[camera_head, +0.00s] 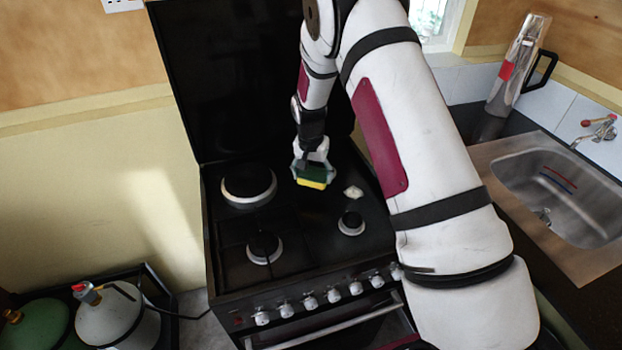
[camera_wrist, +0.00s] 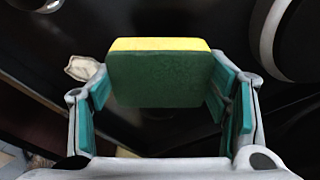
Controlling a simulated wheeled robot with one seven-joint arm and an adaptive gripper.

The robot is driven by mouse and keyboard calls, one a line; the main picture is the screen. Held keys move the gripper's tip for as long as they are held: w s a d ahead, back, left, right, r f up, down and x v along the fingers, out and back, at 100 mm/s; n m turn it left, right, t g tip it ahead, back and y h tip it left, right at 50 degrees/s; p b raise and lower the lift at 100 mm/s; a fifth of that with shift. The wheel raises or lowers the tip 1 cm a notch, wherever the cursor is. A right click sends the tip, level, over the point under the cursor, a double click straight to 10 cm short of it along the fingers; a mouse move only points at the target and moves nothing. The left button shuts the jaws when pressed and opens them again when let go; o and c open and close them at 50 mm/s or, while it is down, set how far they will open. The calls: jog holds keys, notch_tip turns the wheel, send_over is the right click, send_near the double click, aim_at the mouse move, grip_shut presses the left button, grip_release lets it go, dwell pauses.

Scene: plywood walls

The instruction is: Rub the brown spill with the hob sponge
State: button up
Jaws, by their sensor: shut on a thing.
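The hob sponge (camera_head: 311,184) is a block with a yellow layer and a dark green layer. My gripper (camera_head: 313,172) is shut on it over the black hob (camera_head: 290,222), between the burners. In the wrist view the sponge (camera_wrist: 160,78) sits between the teal pads of my gripper (camera_wrist: 160,88), its green side facing the camera. I cannot tell whether the sponge touches the hob. I cannot make out the brown spill on the dark hob in either view.
A small whitish lump (camera_head: 353,192) lies on the hob right of the sponge; it also shows in the wrist view (camera_wrist: 84,67). Burners (camera_head: 248,185) stand around the sponge. The raised black lid (camera_head: 245,80) is behind. A steel sink (camera_head: 560,195) and flask (camera_head: 519,65) are at right.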

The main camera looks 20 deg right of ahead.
jog(key=shift+r, duration=1.1)
